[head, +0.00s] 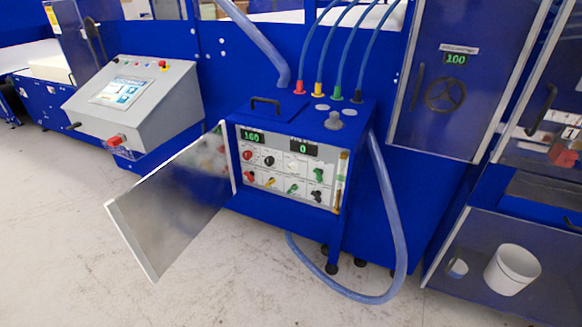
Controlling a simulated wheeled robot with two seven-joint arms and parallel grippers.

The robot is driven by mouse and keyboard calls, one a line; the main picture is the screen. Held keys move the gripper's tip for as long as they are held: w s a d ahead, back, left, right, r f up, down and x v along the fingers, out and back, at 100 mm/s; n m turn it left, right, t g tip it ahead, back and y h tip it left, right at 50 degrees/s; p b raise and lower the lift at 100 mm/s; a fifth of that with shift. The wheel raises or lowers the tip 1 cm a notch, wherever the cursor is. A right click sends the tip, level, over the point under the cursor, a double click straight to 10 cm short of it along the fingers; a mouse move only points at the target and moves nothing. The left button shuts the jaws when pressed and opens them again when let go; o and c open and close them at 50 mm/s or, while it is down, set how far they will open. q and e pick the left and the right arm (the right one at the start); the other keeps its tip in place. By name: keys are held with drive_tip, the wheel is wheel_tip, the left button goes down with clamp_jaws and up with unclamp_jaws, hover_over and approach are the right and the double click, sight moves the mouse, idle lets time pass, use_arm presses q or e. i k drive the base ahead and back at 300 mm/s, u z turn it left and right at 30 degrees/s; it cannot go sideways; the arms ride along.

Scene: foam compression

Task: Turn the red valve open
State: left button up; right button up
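A blue box unit (287,225) stands in the middle with its front door (160,220) swung open to the left. Its panel (281,175) carries two rows of coloured controls. A small red lever-like valve (249,177) sits at the left end of the lower row; its exact angle is too small to tell. A round red knob (247,155) sits above it. Yellow (270,182), green (292,188) and dark (317,196) handles follow to the right in the lower row. The displays read about 160 (252,136) and 0 (303,148). Neither of my grippers is in view.
Blue hoses rise from coloured fittings on the box top, and a thick hose (388,205) loops down its right side. A grey console (135,100) with a red button (115,140) stands at left. A white bucket (511,268) is at right. The floor (60,240) in front is clear.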

sight(249, 176)
drive_tip(key=z, duration=0.15)
drive_tip(key=k, duration=0.25)
drive_tip(key=z, duration=1.05)
drive_tip(key=k, duration=1.1)
drive_tip(key=z, duration=0.65)
drive_tip(key=i, duration=1.2)
drive_tip(key=u, duration=0.6)
drive_tip(key=i, duration=1.75)
drive_tip(key=u, duration=1.9)
drive_tip(key=i, duration=0.85)
drive_tip(key=u, duration=1)
